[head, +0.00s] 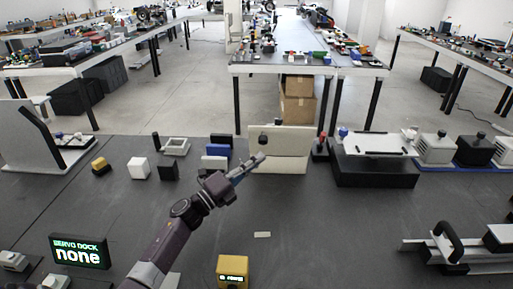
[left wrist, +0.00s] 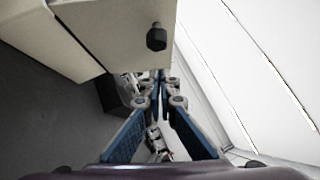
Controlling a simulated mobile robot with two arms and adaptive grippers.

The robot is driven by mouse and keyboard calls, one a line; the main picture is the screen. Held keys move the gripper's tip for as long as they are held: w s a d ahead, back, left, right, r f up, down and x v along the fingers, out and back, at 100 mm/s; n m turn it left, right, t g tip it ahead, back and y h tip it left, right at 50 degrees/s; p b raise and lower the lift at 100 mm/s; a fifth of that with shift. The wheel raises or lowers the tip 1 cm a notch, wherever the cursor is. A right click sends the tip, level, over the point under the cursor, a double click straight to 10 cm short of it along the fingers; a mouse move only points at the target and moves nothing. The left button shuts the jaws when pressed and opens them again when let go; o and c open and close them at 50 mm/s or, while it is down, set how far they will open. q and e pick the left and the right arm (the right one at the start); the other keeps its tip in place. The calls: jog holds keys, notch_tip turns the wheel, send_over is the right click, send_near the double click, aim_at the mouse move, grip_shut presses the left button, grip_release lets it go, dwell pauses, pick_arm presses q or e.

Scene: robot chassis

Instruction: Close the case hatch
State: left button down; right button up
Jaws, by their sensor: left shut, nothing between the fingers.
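The beige case (head: 290,163) stands on the dark table in the middle of the head view. A flat beige hatch panel (head: 290,138) with a dark knob (head: 263,141) rises at its top. In the left wrist view the hatch (left wrist: 115,30) fills the upper middle with its black knob (left wrist: 157,37), at an angle to the case wall (left wrist: 35,35). My left gripper (head: 262,156) is shut and empty, in front of the case just below the knob. Its fingertips (left wrist: 162,76) appear close to the panel's lower edge; contact is unclear. My right gripper is not in view.
Blue and white blocks (head: 215,162) stand left of the case. A yellow display box (head: 232,270) and a servo dock sign (head: 78,251) are nearer.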

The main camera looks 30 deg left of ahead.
aim_at(266, 142)
pick_arm(q)
jog(key=shift+w+a+r, duration=0.35)
jog(key=shift+w+a, duration=0.1)
jog(key=shift+w, duration=0.3)
jog(key=shift+w+a+r, duration=0.3)
jog(key=shift+w+a, duration=0.1)
jog(key=shift+w, duration=0.3)
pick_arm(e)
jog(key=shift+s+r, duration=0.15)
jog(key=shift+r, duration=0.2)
pick_arm(q)
jog(key=shift+r+p, duration=0.1)
jog(key=shift+p, duration=0.3)
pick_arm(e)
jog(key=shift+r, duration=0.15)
